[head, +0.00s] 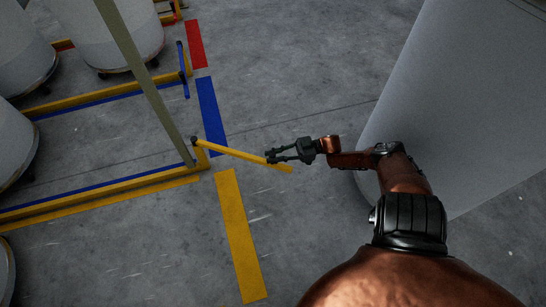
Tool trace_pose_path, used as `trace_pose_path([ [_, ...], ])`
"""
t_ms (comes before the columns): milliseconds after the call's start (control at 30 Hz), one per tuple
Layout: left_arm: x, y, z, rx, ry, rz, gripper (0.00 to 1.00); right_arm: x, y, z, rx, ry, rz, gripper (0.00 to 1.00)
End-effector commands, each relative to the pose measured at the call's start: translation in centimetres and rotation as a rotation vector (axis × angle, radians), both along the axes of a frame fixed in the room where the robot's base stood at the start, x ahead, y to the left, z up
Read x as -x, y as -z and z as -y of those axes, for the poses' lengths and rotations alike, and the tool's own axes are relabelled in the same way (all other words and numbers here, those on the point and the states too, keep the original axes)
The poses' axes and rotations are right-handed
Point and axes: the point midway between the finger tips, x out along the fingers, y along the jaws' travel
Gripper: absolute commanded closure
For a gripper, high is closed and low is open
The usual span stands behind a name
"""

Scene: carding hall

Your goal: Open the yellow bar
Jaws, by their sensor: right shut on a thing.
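The yellow bar (233,153) is a thin rod in the head view. Its left end meets a dark pivot on a post at the corner of a yellow floor frame (170,178). From there it slants down to the right, out over the grey floor. My right gripper (272,158) comes in from the right and is shut on the yellow bar near its free right end. A short stretch of the bar sticks out beyond the fingers. My left gripper is not in view.
Large pale cans (105,35) on wheels stand at the upper left. A yellow strip (240,235), a blue strip (211,115) and a red strip (195,45) mark the floor. A big grey cylinder (450,100) stands close to my right arm. The floor between is clear.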

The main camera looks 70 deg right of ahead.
Motion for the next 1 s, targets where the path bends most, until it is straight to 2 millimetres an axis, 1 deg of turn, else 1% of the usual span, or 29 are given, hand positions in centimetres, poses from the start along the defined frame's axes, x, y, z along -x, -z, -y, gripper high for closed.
trace_pose_path([
  [33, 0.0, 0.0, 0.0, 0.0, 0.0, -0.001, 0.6, 0.0, 0.3, 0.0, 0.003, 0.002, -0.007, 1.0],
  [167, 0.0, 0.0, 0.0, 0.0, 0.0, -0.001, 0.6, 0.0, 0.3, 0.0, 0.003, 0.003, -0.007, 1.0],
  [200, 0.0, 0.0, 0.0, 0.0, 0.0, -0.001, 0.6, 0.0, 0.3, 0.0, 0.003, 0.003, -0.007, 0.81],
  [433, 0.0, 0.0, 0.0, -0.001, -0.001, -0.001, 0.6, 0.0, 0.1, 0.1, 0.002, 0.003, -0.003, 0.65],
  [667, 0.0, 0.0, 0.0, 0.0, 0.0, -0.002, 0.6, 0.0, 0.1, 0.1, 0.001, 0.003, 0.0, 0.65],
  [767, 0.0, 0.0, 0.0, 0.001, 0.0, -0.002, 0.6, 0.4, 0.1, 0.3, 0.002, 0.004, -0.001, 0.65],
  [867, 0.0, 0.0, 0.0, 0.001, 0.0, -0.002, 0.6, 1.4, 0.1, 1.0, 0.003, 0.005, -0.003, 0.65],
  [1000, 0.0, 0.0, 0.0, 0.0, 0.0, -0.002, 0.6, 3.3, 0.2, 2.2, 0.002, 0.005, -0.003, 0.65],
])
